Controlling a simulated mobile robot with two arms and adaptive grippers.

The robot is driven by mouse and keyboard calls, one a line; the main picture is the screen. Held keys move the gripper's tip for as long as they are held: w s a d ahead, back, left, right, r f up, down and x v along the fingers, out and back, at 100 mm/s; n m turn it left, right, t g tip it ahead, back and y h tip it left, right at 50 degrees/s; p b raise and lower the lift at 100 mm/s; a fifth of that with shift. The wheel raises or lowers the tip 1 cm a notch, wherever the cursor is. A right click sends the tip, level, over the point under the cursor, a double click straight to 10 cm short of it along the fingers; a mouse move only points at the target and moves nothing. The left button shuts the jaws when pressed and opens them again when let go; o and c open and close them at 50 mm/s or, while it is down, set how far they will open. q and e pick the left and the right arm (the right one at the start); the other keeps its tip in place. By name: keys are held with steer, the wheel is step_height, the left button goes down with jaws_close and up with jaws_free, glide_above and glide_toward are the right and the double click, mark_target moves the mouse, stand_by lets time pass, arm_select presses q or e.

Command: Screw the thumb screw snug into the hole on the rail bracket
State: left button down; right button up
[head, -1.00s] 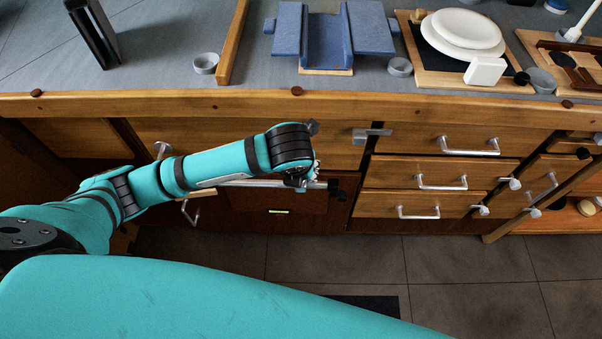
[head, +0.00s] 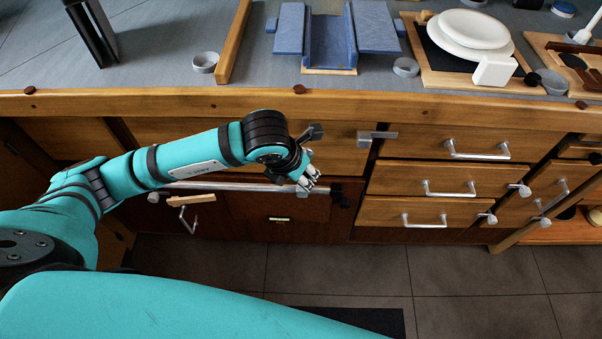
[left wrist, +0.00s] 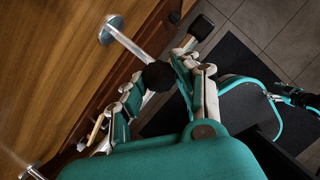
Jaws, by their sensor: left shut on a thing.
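The silver rail (head: 240,187) runs along the cabinet front, with a dark end piece (head: 342,196) at its right. My left gripper (head: 307,182) is at the rail near this end, fingers pointing down and right. In the left wrist view its fingers (left wrist: 152,84) are closed around a round black knob (left wrist: 158,76), which looks like the thumb screw's head. The knob is in front of the rail. A silver post with a round flange (left wrist: 110,29) meets the cabinet front beside it. The screw's shank and the bracket hole are hidden. My right gripper is out of view.
The wooden counter edge (head: 200,103) overhangs the cabinet above my left arm. Drawers with silver handles (head: 477,150) are to the right. A blue fixture (head: 375,28) and white plates (head: 470,30) stand on the counter. The tiled floor (head: 480,270) is mostly open, with a dark mat (head: 365,318).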

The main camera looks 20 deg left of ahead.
arm_select(q)
steer(key=m+b, duration=0.1)
steer(key=f+m+g+h+b, duration=0.1)
steer(key=m+b, duration=0.1)
steer(key=shift+a+m, duration=0.3)
steer(key=shift+a, duration=0.05)
steer(key=shift+m, duration=0.4)
steer(key=shift+d+r, duration=0.15)
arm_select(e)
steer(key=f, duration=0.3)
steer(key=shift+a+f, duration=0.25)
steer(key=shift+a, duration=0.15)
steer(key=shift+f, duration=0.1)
arm_select(q)
steer(key=shift+b, duration=0.45)
steer(key=shift+s, duration=0.1)
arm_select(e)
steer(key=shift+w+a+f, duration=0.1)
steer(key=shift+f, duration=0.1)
